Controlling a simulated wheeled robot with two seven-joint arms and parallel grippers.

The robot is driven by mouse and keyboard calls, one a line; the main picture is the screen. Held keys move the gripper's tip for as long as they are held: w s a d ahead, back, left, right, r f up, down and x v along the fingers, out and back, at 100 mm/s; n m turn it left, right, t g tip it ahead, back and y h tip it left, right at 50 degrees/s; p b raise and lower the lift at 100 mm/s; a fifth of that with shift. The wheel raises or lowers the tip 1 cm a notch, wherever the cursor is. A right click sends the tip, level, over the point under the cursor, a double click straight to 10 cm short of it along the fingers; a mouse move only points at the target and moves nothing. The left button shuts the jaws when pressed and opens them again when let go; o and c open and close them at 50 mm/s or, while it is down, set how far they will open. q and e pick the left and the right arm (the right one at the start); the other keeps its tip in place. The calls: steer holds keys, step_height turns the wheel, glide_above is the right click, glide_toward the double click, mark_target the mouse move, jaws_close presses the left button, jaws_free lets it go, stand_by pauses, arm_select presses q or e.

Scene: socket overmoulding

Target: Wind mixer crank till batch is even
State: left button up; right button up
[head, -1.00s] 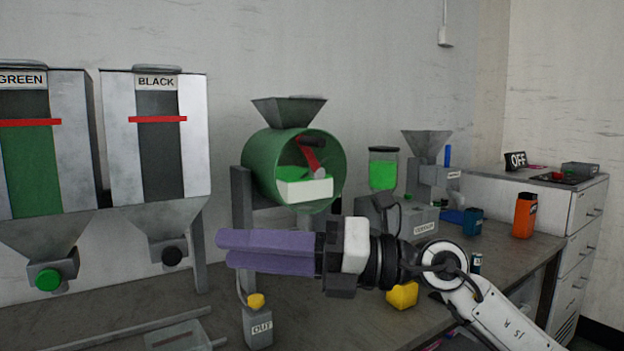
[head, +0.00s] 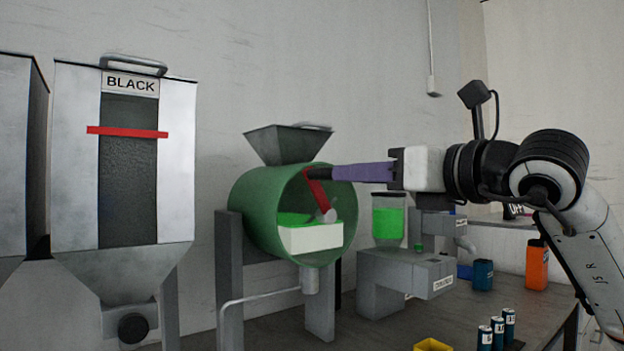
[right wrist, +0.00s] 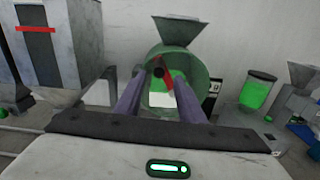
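The mixer is a green drum (head: 262,212) with a grey hopper on top and an open round front. Inside show bright green material (head: 292,219) and a pale block (head: 311,238). The red crank (head: 318,194) slants from a grey hub up left to a black handle (head: 320,174). My right gripper (head: 335,173) points left with its purple fingertips at the handle's right end; contact cannot be told. In the right wrist view its fingers (right wrist: 158,82) are apart, with the black handle (right wrist: 158,72) in line with the gap. My left gripper is not in view.
The BLACK hopper (head: 180,165) stands left of the mixer. A machine with a green-filled jar (head: 388,222) stands close on its right. An orange container (head: 537,265), a blue container (head: 483,274), several small cylinders (head: 498,332) and a yellow tray (head: 432,345) are on the table.

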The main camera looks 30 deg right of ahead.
mark_target(325, 174)
steer(key=w, duration=0.3)
steer(key=w+p, duration=0.1)
steer(key=w, duration=0.2)
steer(key=w+a, duration=0.1)
steer(key=w, duration=0.1)
steer(key=shift+w, duration=0.4)
steer(key=shift+d, duration=0.1)
jaws_close()
